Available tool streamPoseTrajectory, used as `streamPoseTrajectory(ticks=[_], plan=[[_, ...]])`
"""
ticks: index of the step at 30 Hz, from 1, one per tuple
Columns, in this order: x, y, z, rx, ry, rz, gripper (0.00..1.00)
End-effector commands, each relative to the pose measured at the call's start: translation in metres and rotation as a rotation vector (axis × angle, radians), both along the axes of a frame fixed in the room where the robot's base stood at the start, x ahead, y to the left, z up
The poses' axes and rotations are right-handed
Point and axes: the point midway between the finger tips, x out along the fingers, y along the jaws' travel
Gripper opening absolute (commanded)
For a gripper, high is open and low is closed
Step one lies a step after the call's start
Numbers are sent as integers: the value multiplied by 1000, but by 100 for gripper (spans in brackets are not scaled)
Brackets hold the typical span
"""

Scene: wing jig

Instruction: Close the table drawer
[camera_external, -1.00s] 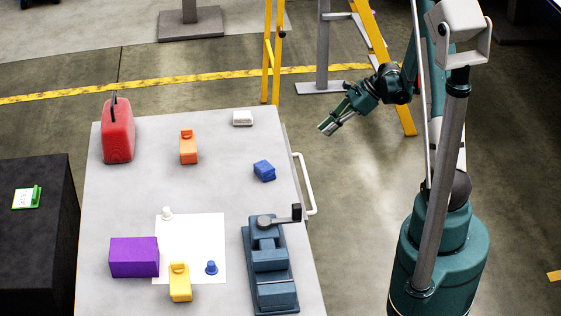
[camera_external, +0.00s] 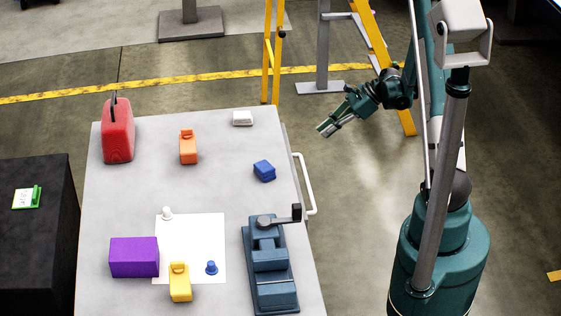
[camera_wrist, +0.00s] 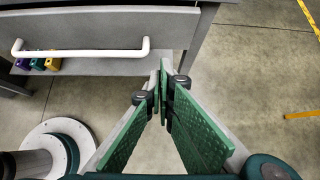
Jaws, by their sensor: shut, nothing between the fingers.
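The table drawer shows in the wrist view as a grey front panel (camera_wrist: 100,28) with a long white bar handle (camera_wrist: 85,53). In the external view the drawer handle (camera_external: 309,185) sticks out from the table's right side. A thin strip of the drawer front shows just beyond the tabletop edge; I cannot tell how far it stands out. My gripper (camera_external: 325,130) hangs over open floor to the right of the table, beyond the handle's far end and apart from it. In the wrist view my gripper's green fingers (camera_wrist: 166,66) meet at the tips with nothing between them.
The tabletop (camera_external: 110,200) bears a red can (camera_external: 117,135), coloured blocks and a blue vise (camera_external: 268,265) near the drawer side. Small coloured items (camera_wrist: 45,64) lie on a lower shelf. A yellow ladder (camera_external: 370,45) stands behind my gripper. The floor beside the drawer is clear.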

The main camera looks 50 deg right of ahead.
Motion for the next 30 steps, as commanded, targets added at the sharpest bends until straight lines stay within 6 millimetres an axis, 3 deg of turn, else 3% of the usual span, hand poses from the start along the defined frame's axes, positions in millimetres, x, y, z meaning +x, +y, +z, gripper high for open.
streamPoseTrajectory(ticks=[17,30], plan=[[44,45,-58,-1,-1,2,0],[70,70,-57,0,0,0,0]])
